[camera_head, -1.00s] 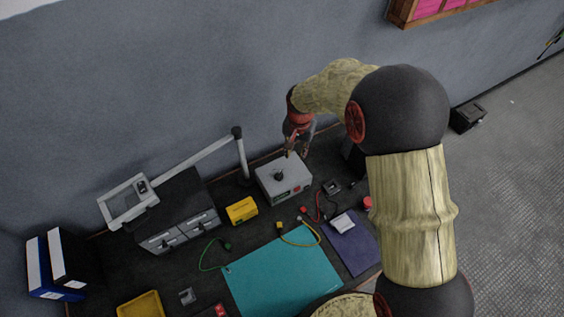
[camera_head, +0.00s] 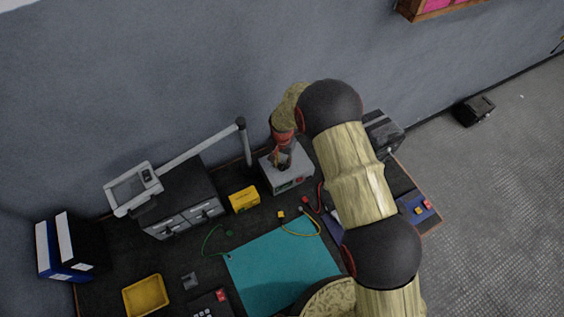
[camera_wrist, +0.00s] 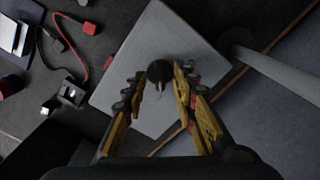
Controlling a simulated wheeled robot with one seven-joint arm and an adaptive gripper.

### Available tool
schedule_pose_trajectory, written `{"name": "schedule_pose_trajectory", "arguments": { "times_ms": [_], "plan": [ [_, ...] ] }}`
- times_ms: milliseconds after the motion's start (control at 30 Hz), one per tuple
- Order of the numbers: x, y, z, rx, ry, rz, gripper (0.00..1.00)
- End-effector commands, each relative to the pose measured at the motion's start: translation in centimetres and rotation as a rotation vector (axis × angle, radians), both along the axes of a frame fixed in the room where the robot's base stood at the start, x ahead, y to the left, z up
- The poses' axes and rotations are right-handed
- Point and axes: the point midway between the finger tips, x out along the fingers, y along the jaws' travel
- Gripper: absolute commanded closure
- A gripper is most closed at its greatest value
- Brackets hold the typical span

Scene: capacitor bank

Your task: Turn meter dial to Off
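The meter is a light grey box (camera_head: 286,180) with small red and green parts on its front, at the back of the bench. It fills the middle of the wrist view (camera_wrist: 140,62). A round black dial (camera_wrist: 160,71) stands on its top face. A thin light line shows below the dial; I cannot read a setting. My gripper (camera_wrist: 159,75) is open, with a finger on either side of the dial and visible gaps to it. In the head view my gripper (camera_head: 283,161) is over the box top and hides much of the dial.
A yellow box (camera_head: 243,199) stands left of the meter, and a jointed grey lamp arm (camera_head: 242,145) rises behind. Red and yellow leads (camera_head: 300,228) lie in front. A teal mat (camera_head: 280,265) covers the bench middle. A dark box (camera_head: 382,132) stands right.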

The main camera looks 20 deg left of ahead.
Motion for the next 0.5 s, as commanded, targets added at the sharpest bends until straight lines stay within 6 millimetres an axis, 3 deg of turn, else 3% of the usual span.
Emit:
{"name": "schedule_pose_trajectory", "arguments": {
  "times_ms": [333,500],
  "plan": [
    [0.02,0.0,-0.55,0.001,-0.001,0.0,0.72],
    [0.01,-0.01,-0.53,0.0,0.0,0.0,0.81]
  ]
}}
